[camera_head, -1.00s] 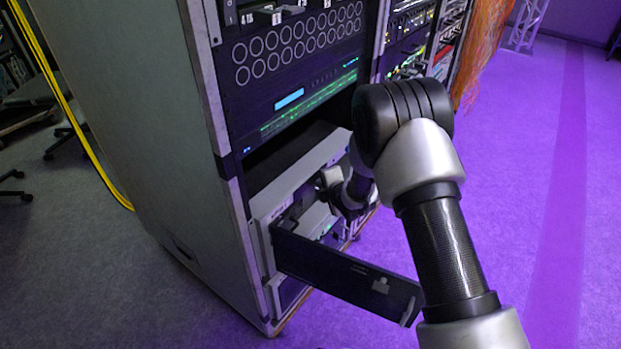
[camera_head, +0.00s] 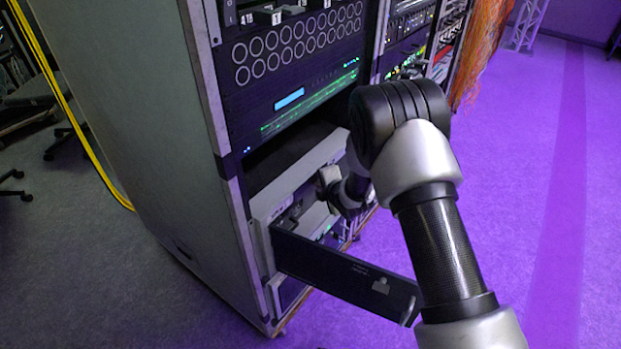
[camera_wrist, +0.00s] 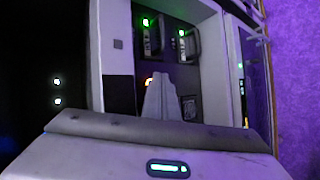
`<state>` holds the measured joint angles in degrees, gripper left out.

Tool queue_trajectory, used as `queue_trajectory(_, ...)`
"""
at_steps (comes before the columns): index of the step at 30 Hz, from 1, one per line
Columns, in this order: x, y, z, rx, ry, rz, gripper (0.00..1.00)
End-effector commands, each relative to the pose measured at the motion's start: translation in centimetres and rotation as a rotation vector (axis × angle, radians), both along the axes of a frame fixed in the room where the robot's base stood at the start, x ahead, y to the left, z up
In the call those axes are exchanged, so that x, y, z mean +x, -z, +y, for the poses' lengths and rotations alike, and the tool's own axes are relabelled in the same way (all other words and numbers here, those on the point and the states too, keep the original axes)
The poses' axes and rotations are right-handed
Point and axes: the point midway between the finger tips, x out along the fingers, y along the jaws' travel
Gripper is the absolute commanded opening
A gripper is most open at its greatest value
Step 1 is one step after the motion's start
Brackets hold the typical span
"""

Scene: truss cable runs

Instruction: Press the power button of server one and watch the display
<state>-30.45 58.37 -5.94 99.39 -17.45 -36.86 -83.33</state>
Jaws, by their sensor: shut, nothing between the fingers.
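A server (camera_head: 262,207) low in the rack has its dark front door (camera_head: 345,275) swung open. My gripper (camera_head: 292,214) is at the server's opened front, behind the door; its fingertips are hard to make out there. In the wrist view my gripper (camera_wrist: 161,78) is shut and empty, its tips just right of a small orange-lit spot (camera_wrist: 149,82) that looks like a button. The fingers partly cover it, and I cannot tell whether they touch it. A blue-lit display (camera_head: 289,98) glows on a unit higher in the rack.
The grey rack side (camera_head: 130,130) stands at the left. In the wrist view, drive handles with green lights (camera_wrist: 186,42) sit beyond my fingertips. The open door sticks out below my arm. Purple-lit floor (camera_head: 520,200) is clear to the right.

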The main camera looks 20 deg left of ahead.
Motion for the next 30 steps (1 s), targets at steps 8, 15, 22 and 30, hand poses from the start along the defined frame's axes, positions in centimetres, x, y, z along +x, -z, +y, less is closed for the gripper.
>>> queue_trajectory(8, 0.08, 0.03, 0.30, 0.000, 0.000, 0.000, 0.00)
queue_trajectory(15, 0.09, 0.03, 0.38, -0.001, 0.000, 0.001, 0.00)
queue_trajectory(22, 0.16, 0.06, 0.61, 0.000, -0.001, 0.001, 0.00)
queue_trajectory(30, 0.29, 0.05, 0.92, -0.001, 0.000, 0.001, 0.00)
